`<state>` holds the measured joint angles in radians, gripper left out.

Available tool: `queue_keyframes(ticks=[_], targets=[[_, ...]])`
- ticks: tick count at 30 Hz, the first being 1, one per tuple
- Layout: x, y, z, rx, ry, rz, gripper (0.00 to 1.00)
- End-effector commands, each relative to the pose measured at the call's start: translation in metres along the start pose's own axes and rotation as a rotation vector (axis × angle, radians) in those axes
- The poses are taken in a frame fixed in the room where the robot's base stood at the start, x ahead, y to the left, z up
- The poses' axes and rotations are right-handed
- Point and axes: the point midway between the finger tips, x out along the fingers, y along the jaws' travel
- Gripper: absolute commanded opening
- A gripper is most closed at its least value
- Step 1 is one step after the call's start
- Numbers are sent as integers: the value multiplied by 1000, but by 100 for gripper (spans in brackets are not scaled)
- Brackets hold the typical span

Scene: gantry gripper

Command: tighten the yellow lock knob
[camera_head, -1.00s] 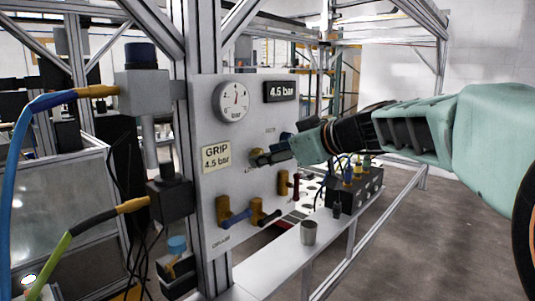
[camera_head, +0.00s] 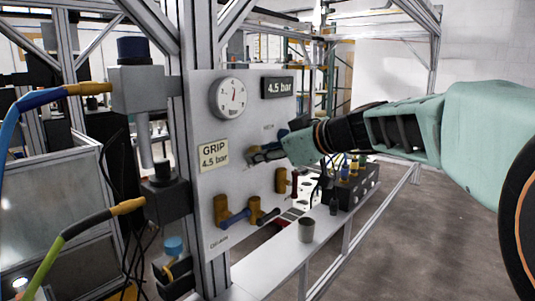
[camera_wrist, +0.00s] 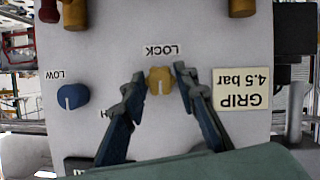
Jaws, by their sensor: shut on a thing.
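The yellow lock knob (camera_wrist: 160,80) sits on the grey panel (camera_wrist: 215,40) under the label LOCK, which appears upside down in the wrist view. A white line marks the knob's face. My gripper (camera_wrist: 159,86) has one dark finger on each side of the knob and is shut on it. In the head view my gripper (camera_head: 260,156) reaches the panel from the right, beside the GRIP 4.5 bar label (camera_head: 214,155), and mostly hides the knob.
A blue knob (camera_wrist: 72,97) marked LOW is beside my gripper. Brass valves with blue and dark handles (camera_head: 222,210) are below. A grey cup (camera_head: 307,229) stands on the ledge.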

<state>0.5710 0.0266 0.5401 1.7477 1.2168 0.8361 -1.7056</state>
Motion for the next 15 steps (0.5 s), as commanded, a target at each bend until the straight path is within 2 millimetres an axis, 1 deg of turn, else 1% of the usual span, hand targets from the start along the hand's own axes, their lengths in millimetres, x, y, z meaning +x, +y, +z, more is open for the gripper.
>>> queue_keyframes(ticks=[1, 3, 4, 11, 15], targets=[[0, 0, 0, 0, 0, 0, 12], [0, 0, 0, 0, 0, 0, 5], [0, 0, 0, 0, 0, 0, 3], [0, 0, 0, 20, 1, -8, 3], [1, 0, 0, 66, 1, -29, 3]])
